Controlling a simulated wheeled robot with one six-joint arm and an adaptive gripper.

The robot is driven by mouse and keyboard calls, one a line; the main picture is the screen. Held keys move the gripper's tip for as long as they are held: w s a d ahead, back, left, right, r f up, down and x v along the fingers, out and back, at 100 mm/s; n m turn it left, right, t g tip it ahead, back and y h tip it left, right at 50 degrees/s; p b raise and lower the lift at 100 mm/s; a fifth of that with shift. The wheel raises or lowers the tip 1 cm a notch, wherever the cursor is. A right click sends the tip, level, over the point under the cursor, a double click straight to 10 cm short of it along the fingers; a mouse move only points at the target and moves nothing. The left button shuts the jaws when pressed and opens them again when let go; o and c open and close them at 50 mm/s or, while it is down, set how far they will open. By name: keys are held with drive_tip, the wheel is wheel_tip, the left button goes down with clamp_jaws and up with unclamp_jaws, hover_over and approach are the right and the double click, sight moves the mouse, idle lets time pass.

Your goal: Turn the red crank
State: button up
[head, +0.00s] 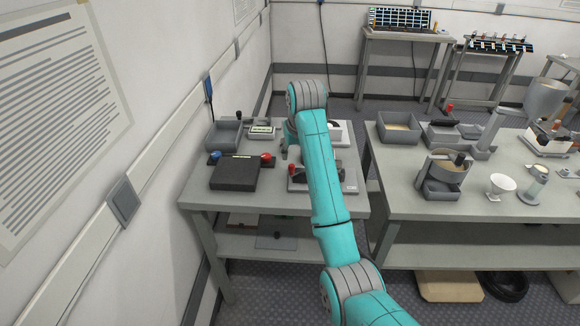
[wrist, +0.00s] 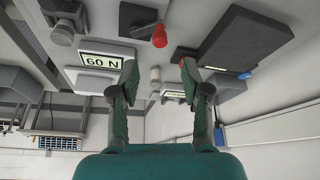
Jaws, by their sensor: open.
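A red crank handle (head: 292,168) stands upright on a grey-based device (head: 350,185) on the left table, just left of my arm. In the wrist view, which looks upside down, the red handle (wrist: 160,37) appears beyond and above my fingertips, near the gap's centre line. My gripper (wrist: 158,72) is open, with two green-grey fingers apart and nothing between them. It is apart from the handle. In the head view my arm hides the gripper and part of the device. A white plate marked "60 N" (wrist: 102,61) is beside the left finger in the wrist view.
The wall is close on the left. The right table (head: 405,190) holds several containers.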

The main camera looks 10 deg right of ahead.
sight(292, 166)
drive_tip(key=x, duration=0.9)
drive_tip(key=shift+f, duration=0.1)
clamp_jaws()
